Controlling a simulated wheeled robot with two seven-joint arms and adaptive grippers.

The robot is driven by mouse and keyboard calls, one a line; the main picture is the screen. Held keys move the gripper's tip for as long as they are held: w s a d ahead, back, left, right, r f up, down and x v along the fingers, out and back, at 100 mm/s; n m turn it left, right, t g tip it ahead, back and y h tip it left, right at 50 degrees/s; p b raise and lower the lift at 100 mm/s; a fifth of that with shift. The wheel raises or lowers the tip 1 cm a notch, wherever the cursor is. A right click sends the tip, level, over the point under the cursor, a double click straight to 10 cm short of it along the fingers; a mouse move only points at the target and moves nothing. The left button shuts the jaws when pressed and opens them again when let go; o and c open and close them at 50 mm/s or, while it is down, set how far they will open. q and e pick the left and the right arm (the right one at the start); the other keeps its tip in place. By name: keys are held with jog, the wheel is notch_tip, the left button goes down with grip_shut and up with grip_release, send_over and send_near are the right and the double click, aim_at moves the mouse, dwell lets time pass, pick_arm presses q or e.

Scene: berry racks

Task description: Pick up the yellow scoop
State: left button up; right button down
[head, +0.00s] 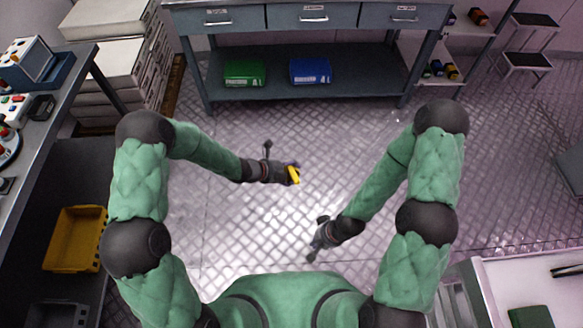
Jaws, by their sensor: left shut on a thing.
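The yellow scoop (293,175) shows as a small yellow piece at the tip of my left gripper (289,173), near the middle of the head view. My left gripper is shut on it and holds it out over the open floor. The gripper hides part of the scoop, and its full shape is too small to make out. My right gripper (316,247) is lower and to the right, apart from the scoop. It points down and left, and whether its fingers are open is too small to tell.
A grey workbench (310,63) with drawers stands at the back; its lower shelf holds a green box (244,73) and a blue box (310,71). A table (60,95) is at left, with a yellow bin (75,239) below. The metal floor (290,125) between is clear.

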pick_arm(q)
jog(key=g+p, duration=0.1)
jog(key=p, duration=0.5)
jog(key=n+g+p, duration=0.1)
jog(key=p, duration=0.5)
jog(key=shift+r+n+g, duration=0.2)
jog(key=shift+n+g, duration=0.1)
jog(key=shift+g, duration=0.1)
jog(key=shift+f+g+p, duration=0.15)
jog(key=shift+g+p, duration=0.25)
jog(key=shift+f+n+g, duration=0.1)
jog(key=shift+n+g, duration=0.4)
jog(key=shift+g, duration=0.1)
jog(key=shift+f+g+b, duration=0.1)
jog(key=shift+g+b, duration=0.4)
jog(key=shift+b, duration=0.35)
jog(key=n+g+b, duration=0.2)
jog(key=g+b, duration=0.1)
jog(key=b, duration=0.3)
jog(key=n+g+b, duration=0.2)
jog(key=g+b, duration=0.1)
jog(key=b, duration=0.4)
jog(key=shift+f+h, duration=0.15)
jog(key=shift+h, duration=0.25)
jog(key=shift+n+g+b, duration=0.3)
jog(key=shift+g+b, duration=0.1)
jog(key=shift+b, duration=0.4)
jog(key=shift+r, duration=0.35)
